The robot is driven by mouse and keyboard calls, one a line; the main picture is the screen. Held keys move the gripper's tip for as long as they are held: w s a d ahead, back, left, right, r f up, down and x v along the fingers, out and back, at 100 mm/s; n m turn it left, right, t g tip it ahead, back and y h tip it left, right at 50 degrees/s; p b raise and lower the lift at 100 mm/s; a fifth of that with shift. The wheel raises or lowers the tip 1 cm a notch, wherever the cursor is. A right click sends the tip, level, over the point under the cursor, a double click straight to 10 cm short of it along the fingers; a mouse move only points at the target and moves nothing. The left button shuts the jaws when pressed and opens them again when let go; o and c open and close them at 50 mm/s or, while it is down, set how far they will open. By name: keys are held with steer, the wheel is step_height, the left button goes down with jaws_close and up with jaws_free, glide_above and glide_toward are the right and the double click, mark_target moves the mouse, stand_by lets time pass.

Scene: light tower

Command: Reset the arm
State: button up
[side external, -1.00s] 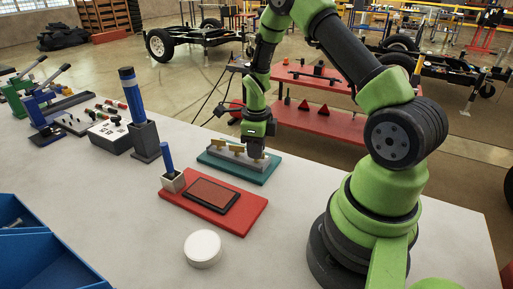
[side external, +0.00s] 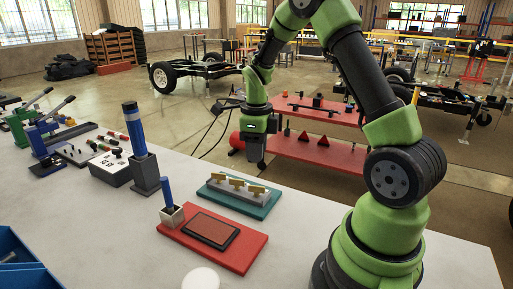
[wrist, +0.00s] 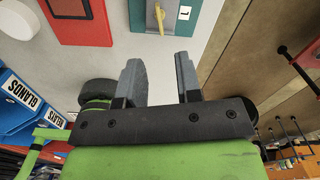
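My gripper (side external: 254,148) hangs in the air in the side external view, at the table's far edge, right of and above the teal base with a grey block and several brass-coloured pieces (side external: 238,194). In the wrist view my gripper (wrist: 160,75) shows two grey fingers set apart with nothing between them. The teal base (wrist: 184,22) with a "1" label lies beyond the fingertips in that view.
A red board (side external: 212,238) with a dark pad and a blue-handled tool in a holder lies on the white table. A white round disc (side external: 201,279) is in front. Blue bins (side external: 20,265) stand at the left. A red bench (side external: 318,150) stands behind.

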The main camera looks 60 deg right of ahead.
steer(key=shift+r, duration=0.2)
steer(key=a+r+n+t, duration=0.2)
steer(key=a+r+n, duration=0.3)
steer(key=r+n, duration=0.2)
steer(key=s+a+r+n+t+y, duration=0.1)
steer(key=s+a+r+n, duration=0.3)
steer(key=n, duration=0.7)
steer(key=s+a+r+n+t+y, duration=0.1)
steer(key=s+a+r+n+t, duration=0.3)
steer(key=s+a+n, duration=0.4)
steer(key=s+r+n, duration=0.1)
steer(key=s+n, duration=0.1)
steer(key=shift+r+n, duration=0.3)
steer(key=shift+n, duration=0.1)
